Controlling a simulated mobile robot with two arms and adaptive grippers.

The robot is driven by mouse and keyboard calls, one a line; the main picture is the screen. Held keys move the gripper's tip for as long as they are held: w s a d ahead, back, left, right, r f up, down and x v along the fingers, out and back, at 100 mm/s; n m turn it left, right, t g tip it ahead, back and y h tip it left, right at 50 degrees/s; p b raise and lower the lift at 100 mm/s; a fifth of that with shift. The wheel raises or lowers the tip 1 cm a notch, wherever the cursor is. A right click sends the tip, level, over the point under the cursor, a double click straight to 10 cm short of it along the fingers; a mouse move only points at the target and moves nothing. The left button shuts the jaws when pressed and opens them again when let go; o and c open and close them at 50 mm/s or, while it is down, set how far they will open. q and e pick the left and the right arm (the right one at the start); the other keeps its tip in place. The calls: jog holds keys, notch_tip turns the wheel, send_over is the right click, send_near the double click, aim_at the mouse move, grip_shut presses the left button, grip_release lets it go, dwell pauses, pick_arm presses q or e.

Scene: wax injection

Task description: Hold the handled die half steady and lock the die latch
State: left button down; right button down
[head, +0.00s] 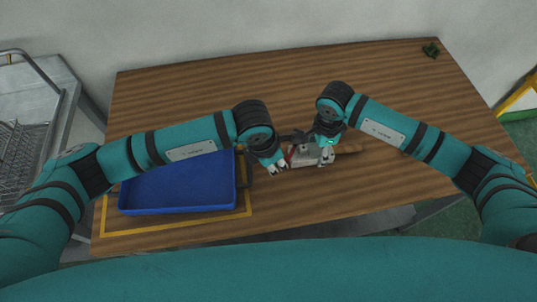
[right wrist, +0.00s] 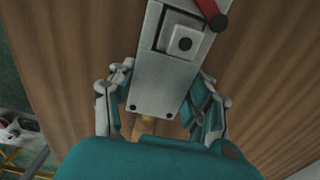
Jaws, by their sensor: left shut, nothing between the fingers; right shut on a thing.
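The grey metal die (head: 310,153) lies on the wooden table between my two grippers. In the right wrist view the handled die half (right wrist: 150,85) fills the space between the fingers of my right gripper (right wrist: 163,92), which is shut on it. A red latch lever (right wrist: 212,14) with a dark tip shows at the die's far end. My right gripper also shows in the head view (head: 326,155), over the die's right part. My left gripper (head: 279,169) is shut and empty, just left of the die. Whether it touches the die or latch I cannot tell.
A blue tray (head: 180,209) stands on the left of the table, inside a yellow outline (head: 165,233). A small dark green object (head: 431,50) lies at the far right corner. A metal rack (head: 25,150) stands left of the table. The table's back is clear.

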pick_arm(q)
jog(key=shift+s+d, duration=0.6)
jog(key=shift+d, duration=0.3)
jog(key=shift+w, duration=0.15)
dwell(0.7)
jog(key=shift+w+d, duration=0.25)
jog(key=shift+w, duration=0.55)
jog(key=shift+r, duration=0.1)
jog(key=a, duration=0.1)
jog(key=s+a, duration=0.1)
jog(key=a, duration=0.2)
jog(key=shift+s+a+r, duration=0.1)
jog(key=shift+s+r, duration=0.15)
jog(key=v, duration=0.9)
jog(key=shift+s, duration=0.15)
